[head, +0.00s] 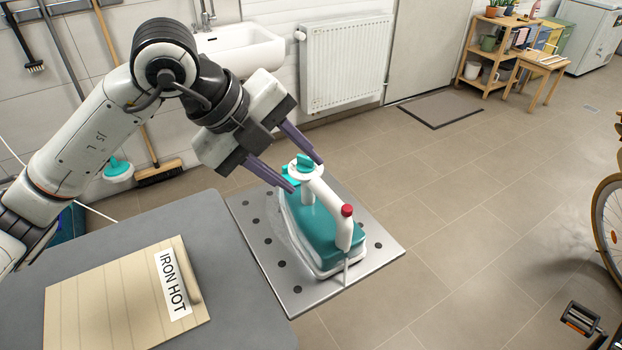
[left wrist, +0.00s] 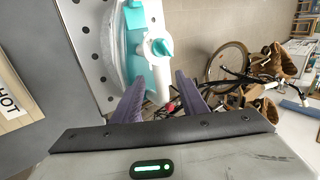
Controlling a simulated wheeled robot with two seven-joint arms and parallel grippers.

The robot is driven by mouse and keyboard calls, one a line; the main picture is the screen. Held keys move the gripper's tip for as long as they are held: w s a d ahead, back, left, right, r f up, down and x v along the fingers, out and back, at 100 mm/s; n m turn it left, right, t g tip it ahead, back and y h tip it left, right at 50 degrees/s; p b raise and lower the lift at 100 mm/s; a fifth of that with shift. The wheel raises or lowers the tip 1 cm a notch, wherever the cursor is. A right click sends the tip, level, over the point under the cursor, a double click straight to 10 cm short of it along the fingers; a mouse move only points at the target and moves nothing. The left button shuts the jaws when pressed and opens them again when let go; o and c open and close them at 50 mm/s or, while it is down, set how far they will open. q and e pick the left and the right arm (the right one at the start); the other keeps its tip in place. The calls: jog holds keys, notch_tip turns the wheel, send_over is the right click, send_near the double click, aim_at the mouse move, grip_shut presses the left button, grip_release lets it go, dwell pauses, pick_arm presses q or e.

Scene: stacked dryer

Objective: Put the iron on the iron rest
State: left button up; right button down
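The teal and white iron (head: 325,225) sits on the perforated metal plate (head: 375,255), which looks like the iron rest, at the end of the grey ironing board. Its white handle has a red button and a teal knob. My left gripper (head: 307,175) is open at the knob end of the handle, with its purple fingers apart. In the left wrist view the iron (left wrist: 140,40) lies beyond the fingertips (left wrist: 160,76), and the white handle shows between them. I cannot tell whether the fingers touch it. My right gripper is out of view.
A beige ribbed panel (head: 85,305) with an "IRON HOT" label lies on the grey board (head: 175,222). A sink (head: 240,48) and radiator (head: 345,62) line the back wall. A bicycle (head: 605,215) stands at the right. The tiled floor between is clear.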

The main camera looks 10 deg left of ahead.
pick_arm(q)
jog(key=v, duration=0.4)
jog(key=shift+s+a+r, duration=0.2)
jog(key=shift+r, duration=0.1)
dwell(1.9)
